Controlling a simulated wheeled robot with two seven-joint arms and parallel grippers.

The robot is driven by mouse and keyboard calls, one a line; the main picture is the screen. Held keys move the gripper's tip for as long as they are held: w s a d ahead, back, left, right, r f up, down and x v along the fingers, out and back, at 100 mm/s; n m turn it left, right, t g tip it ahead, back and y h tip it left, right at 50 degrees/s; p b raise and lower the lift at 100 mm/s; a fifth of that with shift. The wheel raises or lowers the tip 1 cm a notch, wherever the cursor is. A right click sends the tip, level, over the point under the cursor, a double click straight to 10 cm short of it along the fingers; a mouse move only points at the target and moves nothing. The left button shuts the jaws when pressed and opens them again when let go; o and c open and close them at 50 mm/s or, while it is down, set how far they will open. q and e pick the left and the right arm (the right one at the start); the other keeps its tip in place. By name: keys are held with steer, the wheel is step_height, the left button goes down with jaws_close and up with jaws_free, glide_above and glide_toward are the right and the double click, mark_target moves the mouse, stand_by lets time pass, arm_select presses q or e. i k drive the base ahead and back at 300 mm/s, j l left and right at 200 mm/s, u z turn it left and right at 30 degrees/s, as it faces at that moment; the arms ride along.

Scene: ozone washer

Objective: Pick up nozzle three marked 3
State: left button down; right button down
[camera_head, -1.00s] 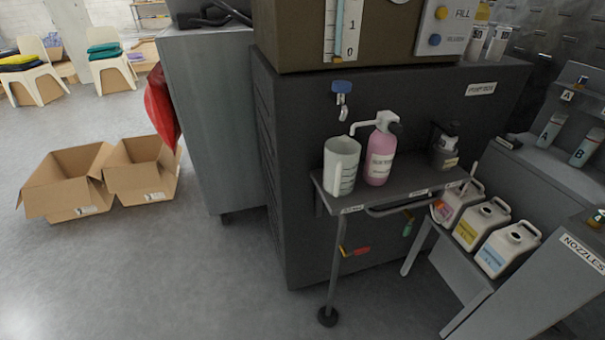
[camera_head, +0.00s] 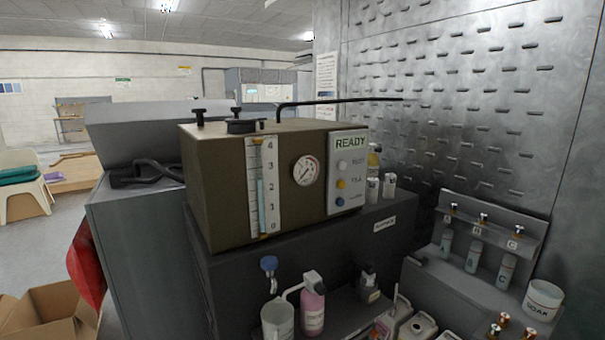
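Several small copper- or brass-topped pieces (camera_head: 503,320) show at the bottom right edge, partly cut off; they look like nozzles. One stands at the lower left of the group (camera_head: 494,331) and one at the right (camera_head: 530,334). I cannot read any number on them, so I cannot tell which is nozzle three. Neither of my grippers is in view.
A brown washer unit (camera_head: 215,190) with a READY panel (camera_head: 348,172) stands on a dark cabinet (camera_head: 230,275). A rack (camera_head: 460,205) holds bottles marked A and C. A white SOAK tub (camera_head: 542,300) stands below it. Cardboard boxes (camera_head: 50,310) lie at lower left.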

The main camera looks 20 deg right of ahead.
mark_target(518, 231)
steer(key=z, duration=1.85)
